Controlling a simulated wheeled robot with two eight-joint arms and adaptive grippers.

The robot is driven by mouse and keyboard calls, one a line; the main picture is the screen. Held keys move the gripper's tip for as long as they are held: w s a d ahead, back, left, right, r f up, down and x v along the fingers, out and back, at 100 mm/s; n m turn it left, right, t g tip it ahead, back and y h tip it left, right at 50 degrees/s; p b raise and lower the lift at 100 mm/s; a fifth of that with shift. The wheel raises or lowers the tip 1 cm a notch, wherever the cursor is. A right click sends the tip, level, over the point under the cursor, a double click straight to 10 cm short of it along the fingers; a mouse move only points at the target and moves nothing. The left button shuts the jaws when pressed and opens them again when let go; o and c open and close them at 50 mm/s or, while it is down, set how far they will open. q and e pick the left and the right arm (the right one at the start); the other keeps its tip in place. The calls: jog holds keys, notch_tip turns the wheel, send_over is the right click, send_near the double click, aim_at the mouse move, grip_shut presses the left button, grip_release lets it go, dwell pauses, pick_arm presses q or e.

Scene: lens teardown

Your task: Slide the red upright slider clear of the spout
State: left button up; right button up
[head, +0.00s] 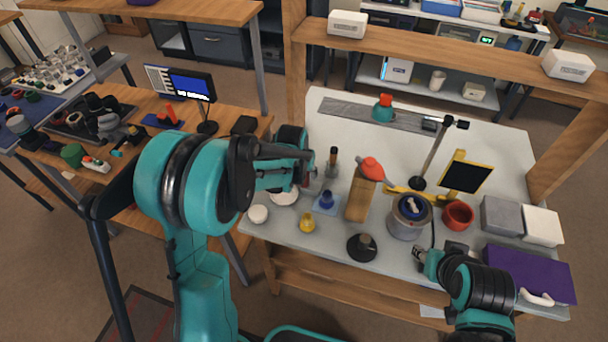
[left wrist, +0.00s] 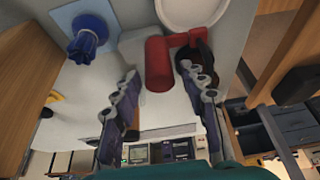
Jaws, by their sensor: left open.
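The red upright slider (head: 305,190) is mostly hidden by my left gripper in the head view. In the left wrist view it is a red cylinder (left wrist: 159,64) with a short red arm reaching right to a dark rounded part, beside a white round dish (left wrist: 192,10). My left gripper (left wrist: 158,80) is open, with one finger on each side of the red cylinder; contact cannot be told. In the head view my left gripper (head: 308,168) is over the table's left side. I cannot clearly make out the spout. My right gripper (head: 418,254) hovers near the table's front edge; its opening is unclear.
A grey pot (head: 407,229), a red bowl (head: 458,216) and a purple case (head: 530,276) fill the right side.

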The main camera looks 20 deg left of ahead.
pick_arm(q)
jog(key=shift+w+f, duration=0.25)
jog(key=shift+f, duration=0.4)
